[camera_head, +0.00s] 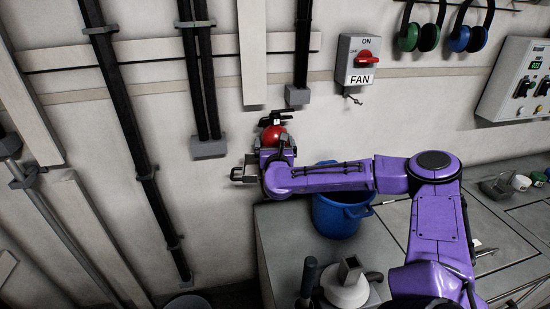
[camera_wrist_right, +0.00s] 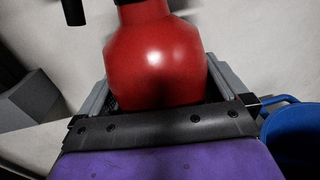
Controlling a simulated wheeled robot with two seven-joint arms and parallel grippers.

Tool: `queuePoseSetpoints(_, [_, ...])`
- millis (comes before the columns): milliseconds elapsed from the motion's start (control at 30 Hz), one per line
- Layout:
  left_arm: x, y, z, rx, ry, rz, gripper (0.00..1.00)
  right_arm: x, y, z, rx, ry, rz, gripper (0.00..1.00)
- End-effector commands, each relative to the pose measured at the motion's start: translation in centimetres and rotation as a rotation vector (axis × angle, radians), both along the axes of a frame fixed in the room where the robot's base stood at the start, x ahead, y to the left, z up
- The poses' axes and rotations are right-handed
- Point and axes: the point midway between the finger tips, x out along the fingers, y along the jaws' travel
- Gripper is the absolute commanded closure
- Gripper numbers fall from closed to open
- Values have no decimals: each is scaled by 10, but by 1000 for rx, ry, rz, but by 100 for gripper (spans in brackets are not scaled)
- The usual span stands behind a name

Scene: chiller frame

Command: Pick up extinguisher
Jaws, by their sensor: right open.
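The red extinguisher (camera_head: 273,134) with a black top is close to the wall in the head view, partly hidden by my right gripper (camera_head: 276,147). In the right wrist view the red body of the extinguisher (camera_wrist_right: 155,58) fills the middle, upright, between the two grey fingers of my right gripper (camera_wrist_right: 157,88). The gripper is open, with one finger on each side of the body. I cannot tell whether either finger touches it. The lower part of the extinguisher is hidden behind the gripper. My left gripper is out of view.
A blue bucket (camera_head: 336,222) stands on the grey worktop (camera_head: 277,241) below my right arm. A white and grey device (camera_head: 347,288) is at its front. The FAN switch box (camera_head: 359,58) and black conduits (camera_head: 125,120) are on the wall. Ear defenders (camera_head: 420,37) hang upper right.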

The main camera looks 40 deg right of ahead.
Motion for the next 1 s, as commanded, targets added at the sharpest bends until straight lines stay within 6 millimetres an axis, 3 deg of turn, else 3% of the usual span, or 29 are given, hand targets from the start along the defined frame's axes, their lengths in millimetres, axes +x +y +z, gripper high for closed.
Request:
queuePoseSetpoints(133, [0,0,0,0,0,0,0,0,0,0,0,0,0,3])
queuePoseSetpoints(400, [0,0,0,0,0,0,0,0,0,0,0,0,0,90])
queuePoseSetpoints(767, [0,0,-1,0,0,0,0,1,1,10,-2,-10,1,90])
queuePoseSetpoints(1000, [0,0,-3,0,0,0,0,0,0,42,-2,-15,0,90])
